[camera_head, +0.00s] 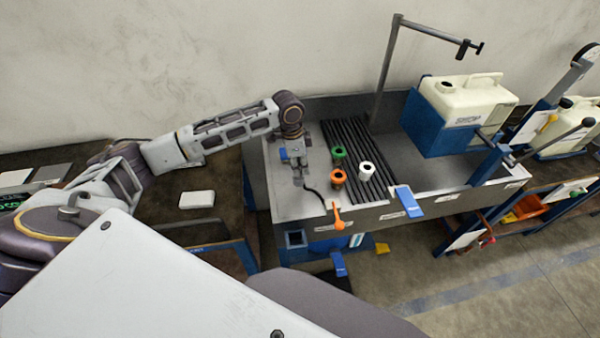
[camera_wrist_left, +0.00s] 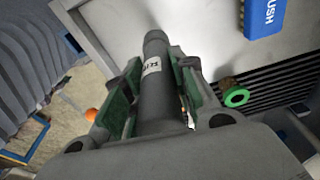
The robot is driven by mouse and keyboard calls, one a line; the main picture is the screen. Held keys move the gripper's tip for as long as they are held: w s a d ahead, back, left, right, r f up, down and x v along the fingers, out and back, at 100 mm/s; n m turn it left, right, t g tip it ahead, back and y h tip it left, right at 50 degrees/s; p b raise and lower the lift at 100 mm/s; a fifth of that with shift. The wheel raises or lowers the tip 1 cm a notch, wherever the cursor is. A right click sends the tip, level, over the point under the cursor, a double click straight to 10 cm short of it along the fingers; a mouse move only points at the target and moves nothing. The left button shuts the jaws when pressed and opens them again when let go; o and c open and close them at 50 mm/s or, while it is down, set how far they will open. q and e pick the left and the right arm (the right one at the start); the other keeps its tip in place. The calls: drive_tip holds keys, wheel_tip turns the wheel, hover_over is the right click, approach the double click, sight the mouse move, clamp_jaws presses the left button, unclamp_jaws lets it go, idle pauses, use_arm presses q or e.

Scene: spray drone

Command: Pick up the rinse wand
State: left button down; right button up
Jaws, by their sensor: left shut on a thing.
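The rinse wand (camera_wrist_left: 155,95) is a dark grey cylinder with a small white label in the left wrist view. It lies between the two fingers of my left gripper (camera_wrist_left: 152,92), which are shut on it. One end of the wand sticks out past the fingers, over the light metal worktop. In the head view my left gripper (camera_head: 297,179) is low over the left part of the sink bench (camera_head: 292,206), and the wand is mostly hidden there. A dark hose runs from near the gripper toward an orange piece (camera_head: 338,215) at the bench's front edge. My right gripper is not in view.
Green (camera_head: 339,153), orange (camera_head: 337,176) and white (camera_head: 366,171) ring-topped parts stand on the ribbed drainboard (camera_head: 352,138), right of the gripper. A blue block (camera_wrist_left: 264,17) lies on the worktop. A jug (camera_head: 468,103) sits on a blue stand farther right.

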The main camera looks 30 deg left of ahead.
use_arm(q)
wheel_tip(320, 180, up, 4)
drive_tip(key=shift+r, duration=0.2)
idle(0.6)
drive_tip(key=shift+r+p, duration=0.85)
drive_tip(key=shift+p, duration=0.3)
drive_tip(key=shift+p, duration=0.7)
drive_tip(key=shift+f, duration=0.1)
